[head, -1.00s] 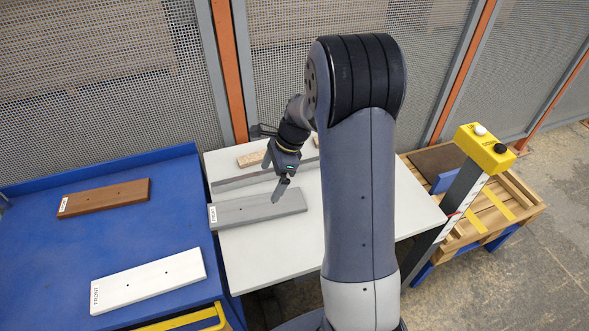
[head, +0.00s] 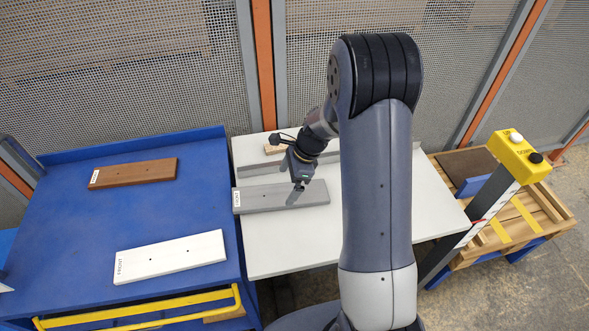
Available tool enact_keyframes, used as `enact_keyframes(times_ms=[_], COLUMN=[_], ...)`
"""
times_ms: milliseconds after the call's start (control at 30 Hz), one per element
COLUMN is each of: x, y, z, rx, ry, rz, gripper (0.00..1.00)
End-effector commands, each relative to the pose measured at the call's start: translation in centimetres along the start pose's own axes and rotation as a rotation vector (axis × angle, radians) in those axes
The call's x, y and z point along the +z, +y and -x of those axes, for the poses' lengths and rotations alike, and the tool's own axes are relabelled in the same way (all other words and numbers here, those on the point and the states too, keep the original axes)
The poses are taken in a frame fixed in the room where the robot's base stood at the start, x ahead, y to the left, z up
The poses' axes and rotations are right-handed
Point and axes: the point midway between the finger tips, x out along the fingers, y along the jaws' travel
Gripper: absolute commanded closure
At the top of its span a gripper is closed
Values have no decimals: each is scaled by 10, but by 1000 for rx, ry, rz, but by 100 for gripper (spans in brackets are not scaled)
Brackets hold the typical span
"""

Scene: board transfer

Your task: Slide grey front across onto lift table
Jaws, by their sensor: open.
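The grey front (head: 262,198) is a flat board with a white label at its left end. It lies on the white lift table (head: 290,253), near that table's left edge. My gripper (head: 295,196) points down over the right half of the grey front, with its fingers apart. One finger overlaps the board in the picture; I cannot tell whether it touches. The blue cart (head: 100,225) stands at the left of the lift table.
A brown board (head: 133,173) and a white front (head: 170,257) lie on the blue cart. A yellow button box (head: 520,154) and a wooden pallet (head: 535,220) are at the right.

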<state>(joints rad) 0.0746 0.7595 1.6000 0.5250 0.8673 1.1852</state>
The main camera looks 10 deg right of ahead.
Motion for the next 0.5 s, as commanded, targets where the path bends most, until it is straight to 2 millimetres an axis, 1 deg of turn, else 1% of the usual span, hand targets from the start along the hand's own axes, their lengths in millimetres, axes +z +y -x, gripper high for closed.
enact_keyframes(times_ms=[33, 100, 200, 333, 500], x=[0, 0, 0, 0, 0], y=[1, 1, 0, 0, 0], z=[-10, -21, -34, -44, -49], rx=[5, 4, 3, 1, 0], ry=[0, 0, 0, 0, 0], rz=[0, -1, 1, -1, 0], gripper=[0, 0, 0, 0, 0])
